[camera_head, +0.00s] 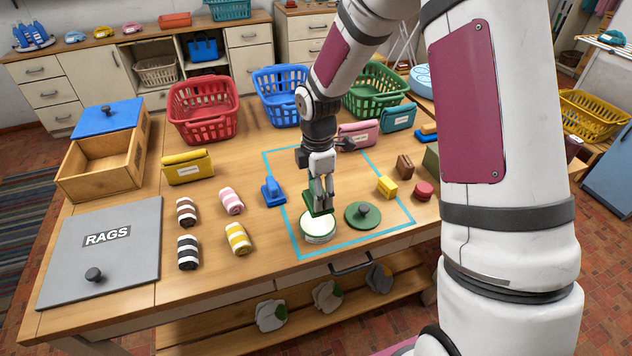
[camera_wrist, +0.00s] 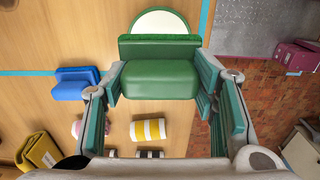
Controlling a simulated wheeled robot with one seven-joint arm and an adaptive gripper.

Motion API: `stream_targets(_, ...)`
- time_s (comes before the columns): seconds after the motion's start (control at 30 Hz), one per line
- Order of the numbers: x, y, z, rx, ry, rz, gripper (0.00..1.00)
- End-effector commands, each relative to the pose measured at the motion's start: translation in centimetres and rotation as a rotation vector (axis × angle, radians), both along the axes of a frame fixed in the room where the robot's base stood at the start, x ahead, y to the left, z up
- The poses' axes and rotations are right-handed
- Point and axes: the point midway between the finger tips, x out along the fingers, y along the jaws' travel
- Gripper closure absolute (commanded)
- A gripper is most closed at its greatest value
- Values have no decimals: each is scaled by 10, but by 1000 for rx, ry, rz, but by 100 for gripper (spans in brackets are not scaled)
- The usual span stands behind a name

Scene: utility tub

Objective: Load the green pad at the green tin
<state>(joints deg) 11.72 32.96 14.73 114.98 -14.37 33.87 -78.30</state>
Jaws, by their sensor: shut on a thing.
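My gripper (camera_head: 321,192) is shut on the green pad (camera_wrist: 160,80), which sits between its two fingers in the wrist view. In the head view the green pad (camera_head: 319,208) is just above the back of the green tin (camera_head: 319,230). The tin is round, with a whitish top and a green-marked side. I cannot tell whether the pad touches it. In the wrist view the tin (camera_wrist: 160,20) shows as a pale disc partly hidden behind the pad. A round green lid (camera_head: 362,215) with a knob lies right of the tin.
A blue pad with a handle (camera_head: 272,191) stands left of the tin. Rolled striped cloths (camera_head: 238,238) lie further left, beside the grey RAGS lid (camera_head: 97,250). Teal tape (camera_head: 283,212) outlines the work area.

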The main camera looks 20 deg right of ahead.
Motion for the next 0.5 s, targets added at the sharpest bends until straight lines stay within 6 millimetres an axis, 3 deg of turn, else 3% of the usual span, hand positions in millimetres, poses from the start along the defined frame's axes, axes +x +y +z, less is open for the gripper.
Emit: stream_targets(0.5,2,0,-48,0,2,1,69)
